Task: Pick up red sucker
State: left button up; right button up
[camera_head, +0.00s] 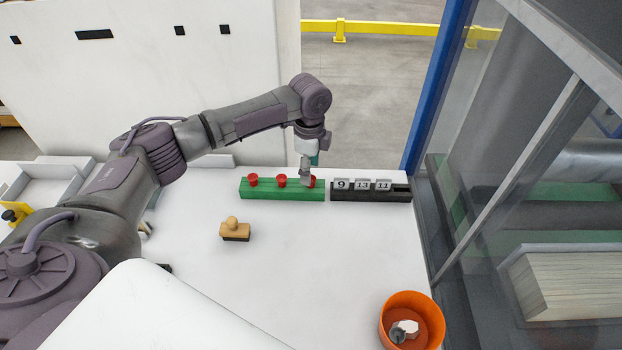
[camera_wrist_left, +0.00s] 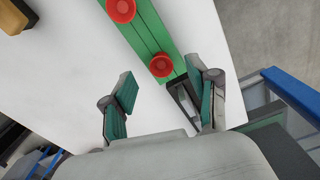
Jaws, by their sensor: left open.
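Red suckers stand in a row on a green block (camera_head: 282,194) at the back of the white table. The left one (camera_head: 253,180) and the middle one (camera_head: 281,181) show fully in the head view; the right one (camera_head: 313,181) is partly hidden by my left gripper (camera_head: 306,176). In the left wrist view, one sucker (camera_wrist_left: 161,65) lies just ahead of the gap between the open fingers of my left gripper (camera_wrist_left: 163,95), and another (camera_wrist_left: 121,10) is at the top edge. No sucker is held. My right gripper is not in view.
A dark rack (camera_head: 371,195) with number tiles stands right of the green block. A wooden stamp (camera_head: 235,231) sits on the table (camera_head: 290,265). An orange bowl (camera_head: 386,315) with a small item inside is at the front right. A glass-sided machine (camera_head: 500,170) borders the right edge.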

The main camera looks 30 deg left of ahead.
pick_arm(q)
jog(key=shift+w+f+p, duration=0.1)
jog(key=shift+f+p, duration=0.25)
jog(key=shift+f, duration=1.45)
jog(key=c, duration=0.9)
jog(key=shift+r, duration=0.15)
jog(key=shift+c, duration=0.2)
